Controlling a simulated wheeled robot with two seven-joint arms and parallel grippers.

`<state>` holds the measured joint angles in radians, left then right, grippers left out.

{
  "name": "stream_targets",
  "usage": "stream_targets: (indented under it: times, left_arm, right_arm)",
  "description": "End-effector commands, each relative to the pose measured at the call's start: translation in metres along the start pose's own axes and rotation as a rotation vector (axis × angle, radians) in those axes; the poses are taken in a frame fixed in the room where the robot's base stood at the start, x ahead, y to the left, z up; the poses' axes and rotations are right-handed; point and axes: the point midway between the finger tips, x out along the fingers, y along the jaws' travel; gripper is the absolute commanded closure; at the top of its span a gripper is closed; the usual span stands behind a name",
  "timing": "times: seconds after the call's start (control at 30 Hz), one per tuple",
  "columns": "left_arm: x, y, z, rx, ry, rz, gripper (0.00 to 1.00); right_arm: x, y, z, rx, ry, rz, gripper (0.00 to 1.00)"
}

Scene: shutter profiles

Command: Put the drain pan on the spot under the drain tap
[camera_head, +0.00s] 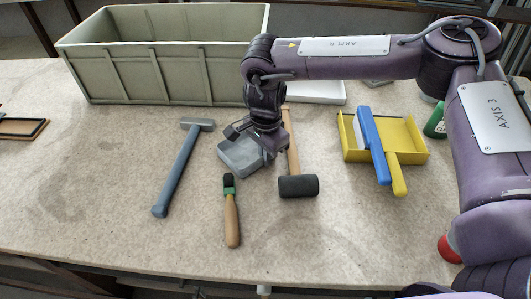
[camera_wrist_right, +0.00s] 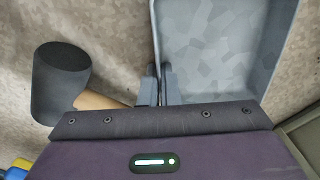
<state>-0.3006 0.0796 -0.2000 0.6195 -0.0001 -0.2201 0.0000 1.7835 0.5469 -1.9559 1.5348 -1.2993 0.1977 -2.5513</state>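The drain pan appears to be the small grey open tray (camera_head: 240,157) near the middle of the table in the head view. It fills the upper right of the right wrist view (camera_wrist_right: 225,55). My right gripper (camera_head: 270,150) points down at the pan's right side. In the wrist view its two fingers (camera_wrist_right: 159,85) sit close on either side of the pan's thin wall, shut on it. I cannot tell whether the pan touches the table. A small pale fitting (camera_head: 263,290) shows below the table's front edge; I cannot tell whether it is the tap. My left gripper is out of view.
A black-headed mallet (camera_head: 298,186) lies right beside the pan. A blue-grey hammer (camera_head: 178,172) and a green-and-wood brush (camera_head: 231,212) lie to the left and front. A yellow dustpan (camera_head: 414,142) lies right. A large grey-green crate (camera_head: 150,75) stands behind. The table's left front (camera_head: 90,200) is clear.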

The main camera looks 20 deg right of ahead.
Motion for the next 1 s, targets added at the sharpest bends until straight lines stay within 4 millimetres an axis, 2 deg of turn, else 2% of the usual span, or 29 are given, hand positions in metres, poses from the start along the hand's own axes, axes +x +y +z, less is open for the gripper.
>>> stream_targets:
  times: [0.3,0.47,0.7,0.87,1.0]
  left_arm:
    - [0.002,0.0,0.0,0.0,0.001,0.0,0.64]
    - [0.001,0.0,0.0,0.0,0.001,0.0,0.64]
    - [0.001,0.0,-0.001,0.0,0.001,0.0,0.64]
    - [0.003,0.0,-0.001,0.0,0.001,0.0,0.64]
    - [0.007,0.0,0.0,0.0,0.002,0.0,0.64]
  right_arm:
    - [0.003,-0.001,0.0,0.001,0.0,-0.002,1.0]
    - [0.002,0.0,0.0,0.001,0.001,-0.001,0.77]
    - [0.001,0.0,-0.001,0.001,0.001,-0.001,0.76]
    - [-0.011,-0.001,-0.001,0.001,0.002,-0.004,0.76]
    - [-0.037,-0.002,-0.001,0.001,0.001,-0.006,0.76]
